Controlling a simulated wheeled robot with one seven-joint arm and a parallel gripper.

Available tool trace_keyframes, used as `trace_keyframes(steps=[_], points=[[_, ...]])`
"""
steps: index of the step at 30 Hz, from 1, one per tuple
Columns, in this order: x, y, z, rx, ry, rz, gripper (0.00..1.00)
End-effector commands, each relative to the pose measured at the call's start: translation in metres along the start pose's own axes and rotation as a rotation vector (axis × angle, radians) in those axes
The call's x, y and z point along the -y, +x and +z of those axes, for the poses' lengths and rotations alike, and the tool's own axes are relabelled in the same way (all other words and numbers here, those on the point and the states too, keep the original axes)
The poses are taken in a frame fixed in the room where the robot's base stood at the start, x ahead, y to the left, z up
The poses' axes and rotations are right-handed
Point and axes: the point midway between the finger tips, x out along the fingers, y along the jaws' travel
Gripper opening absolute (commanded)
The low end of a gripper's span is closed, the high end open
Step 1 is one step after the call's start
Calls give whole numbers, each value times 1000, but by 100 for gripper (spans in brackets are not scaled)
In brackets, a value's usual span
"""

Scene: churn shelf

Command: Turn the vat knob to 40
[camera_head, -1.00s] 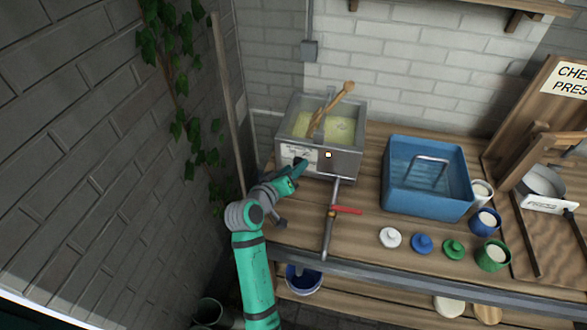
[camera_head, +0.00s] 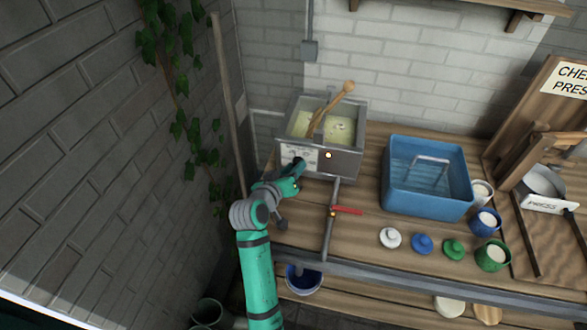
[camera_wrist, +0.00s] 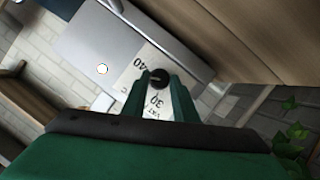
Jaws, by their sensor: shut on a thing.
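The metal vat (camera_head: 345,163) stands at the back left of the bench with pale yellow liquid and a wooden paddle in it. Its front carries a white label plate (camera_head: 291,153). My gripper (camera_head: 297,166) is at that plate. In the wrist view, the round black vat knob (camera_wrist: 158,77) sits between my two green fingertips, which are shut on it. The label (camera_wrist: 137,80) around it reads 40 on one side and 30 and VAT on the other. The fingers hide part of the scale, and I cannot read the knob's setting.
A small light (camera_head: 328,155) glows on the vat front. A pipe with a red-handled valve (camera_head: 346,210) runs forward from the vat. A blue tub (camera_head: 428,198) stands to the right, with small lids and cups in front and beside it. Walls close off the left and back.

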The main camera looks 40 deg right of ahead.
Motion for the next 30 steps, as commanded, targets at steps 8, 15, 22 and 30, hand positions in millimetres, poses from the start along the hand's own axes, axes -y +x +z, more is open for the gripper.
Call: trace_keyframes(steps=[8,15,22,30], points=[[-2,0,1,1,202,-84,4],[-4,0,2,2,358,-149,4],[-5,0,2,2,454,-189,4],[-5,0,2,1,497,-207,4]])
